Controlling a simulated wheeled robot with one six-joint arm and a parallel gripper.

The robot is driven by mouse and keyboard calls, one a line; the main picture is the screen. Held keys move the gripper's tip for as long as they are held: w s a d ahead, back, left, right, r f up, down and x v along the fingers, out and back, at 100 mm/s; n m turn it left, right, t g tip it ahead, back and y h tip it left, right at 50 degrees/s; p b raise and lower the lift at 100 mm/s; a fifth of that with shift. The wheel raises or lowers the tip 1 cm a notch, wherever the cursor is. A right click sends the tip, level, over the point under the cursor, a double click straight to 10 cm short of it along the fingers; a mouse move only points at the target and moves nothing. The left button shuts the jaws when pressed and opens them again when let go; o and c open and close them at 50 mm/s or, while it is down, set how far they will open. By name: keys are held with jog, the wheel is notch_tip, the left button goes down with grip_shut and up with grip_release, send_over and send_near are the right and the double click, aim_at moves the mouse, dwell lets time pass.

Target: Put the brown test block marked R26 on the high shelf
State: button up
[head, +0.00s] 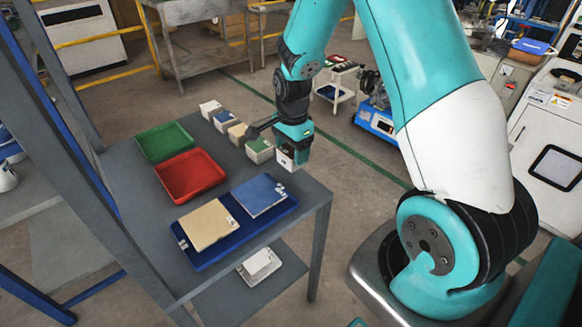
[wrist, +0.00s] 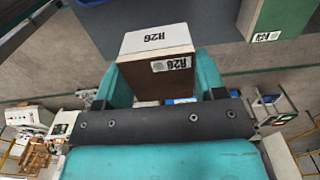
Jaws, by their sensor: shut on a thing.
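The brown test block marked R26 (wrist: 163,74) is between the two teal fingers of my gripper (wrist: 163,82) in the wrist view. Its brown side and pale face both carry R26 labels. My gripper (head: 293,146) is shut on it. In the head view only a small pale part of the block (head: 288,160) shows under the gripper, just beyond the table's right edge and next to the row of blocks. The high shelf cannot be made out; only grey frame posts (head: 62,110) rise at the left.
Several other blocks, one green-topped (head: 259,151), stand along the table's far right edge. The grey table (head: 130,190) also holds a green tray (head: 164,141), a red tray (head: 190,176) and a blue tray (head: 205,262) with two tiles. A lower shelf (head: 232,296) bears a pale item.

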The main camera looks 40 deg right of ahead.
jog(key=shift+f, duration=2.8)
jog(key=shift+f, duration=0.15)
jog(key=o, duration=0.9)
